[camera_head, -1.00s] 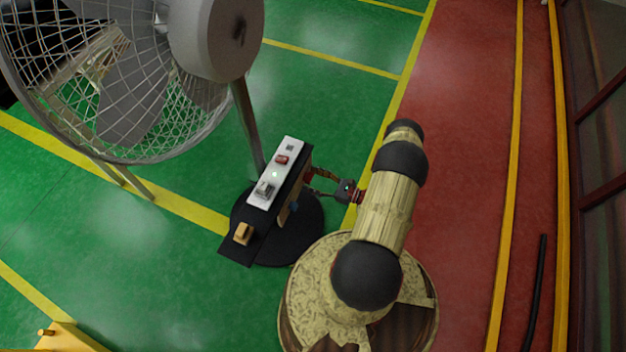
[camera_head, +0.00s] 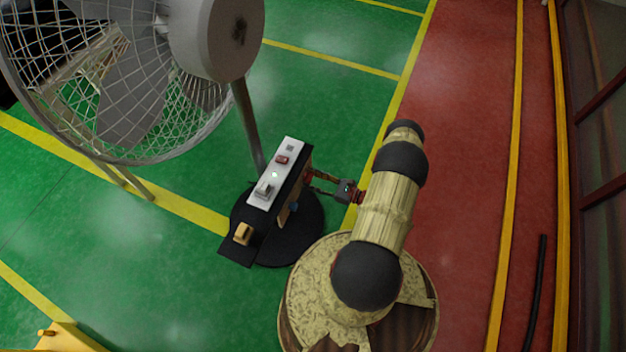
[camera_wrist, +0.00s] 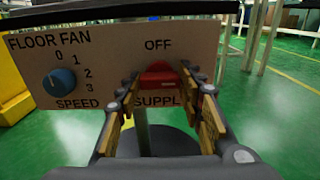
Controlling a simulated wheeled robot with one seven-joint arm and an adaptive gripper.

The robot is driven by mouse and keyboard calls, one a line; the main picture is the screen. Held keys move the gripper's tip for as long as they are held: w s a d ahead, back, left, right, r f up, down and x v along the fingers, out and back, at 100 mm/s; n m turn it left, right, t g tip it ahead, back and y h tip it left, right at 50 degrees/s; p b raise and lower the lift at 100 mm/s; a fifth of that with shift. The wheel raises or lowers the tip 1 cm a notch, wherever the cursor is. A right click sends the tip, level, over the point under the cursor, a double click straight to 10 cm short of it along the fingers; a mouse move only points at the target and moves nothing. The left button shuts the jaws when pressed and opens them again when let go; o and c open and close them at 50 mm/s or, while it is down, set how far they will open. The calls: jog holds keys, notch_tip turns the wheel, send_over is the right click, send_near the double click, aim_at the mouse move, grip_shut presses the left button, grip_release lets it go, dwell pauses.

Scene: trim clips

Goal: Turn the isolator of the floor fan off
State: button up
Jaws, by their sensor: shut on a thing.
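The floor fan's control box carries a beige front panel (camera_wrist: 100,58), facing me in the wrist view, marked FLOOR FAN, OFF and a partly covered SUPPLY. The red isolator handle (camera_wrist: 158,79) sits below OFF, lying roughly crosswise. My gripper (camera_wrist: 163,86) is shut on it, one finger on each side, hiding its ends and part of the lettering. A blue speed knob (camera_wrist: 59,83) is left of it, beside the numbers 0 to 3. In the head view my gripper (camera_head: 311,180) reaches the box's right side; the handle is mostly hidden there.
The fan head (camera_head: 215,40) and its wire cage rise above the box at upper left. A round black base (camera_head: 310,230) stands below.

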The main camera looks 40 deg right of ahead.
jog(key=shift+n, duration=0.3)
jog(key=n+b, duration=0.4)
jog(key=n, duration=1.3)
jog(key=shift+a+f+n+b, duration=0.1)
jog(key=shift+n+b, duration=0.2)
dwell(0.4)
jog(key=o, duration=1.2)
jog(key=shift+c, duration=0.2)
jog(key=shift+s, duration=0.1)
